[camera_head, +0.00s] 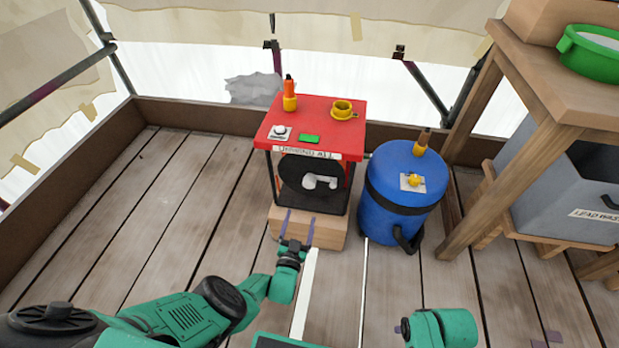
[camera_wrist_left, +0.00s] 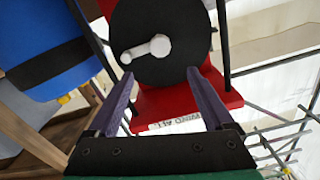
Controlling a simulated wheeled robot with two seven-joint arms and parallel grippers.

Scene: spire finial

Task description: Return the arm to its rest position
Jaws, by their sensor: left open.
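My left gripper (camera_head: 299,220) is in front of the red-topped machine (camera_head: 335,130), its fingers reaching toward the lower front near the wooden block. In the left wrist view the gripper (camera_wrist_left: 160,80) has its two purple fingers spread with nothing between them. Beyond them are the machine's black disc (camera_wrist_left: 180,62) and its white crank handle (camera_wrist_left: 146,47); that view is turned upside down. I cannot tell whether the fingers touch anything.
The machine stands on a wooden block (camera_head: 325,236). A blue barrel (camera_head: 400,210) with a black band stands close on its right. A wooden table (camera_head: 540,85) with a green bowl (camera_head: 590,55) is at the right. The plank floor at left is clear up to the low wooden edge.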

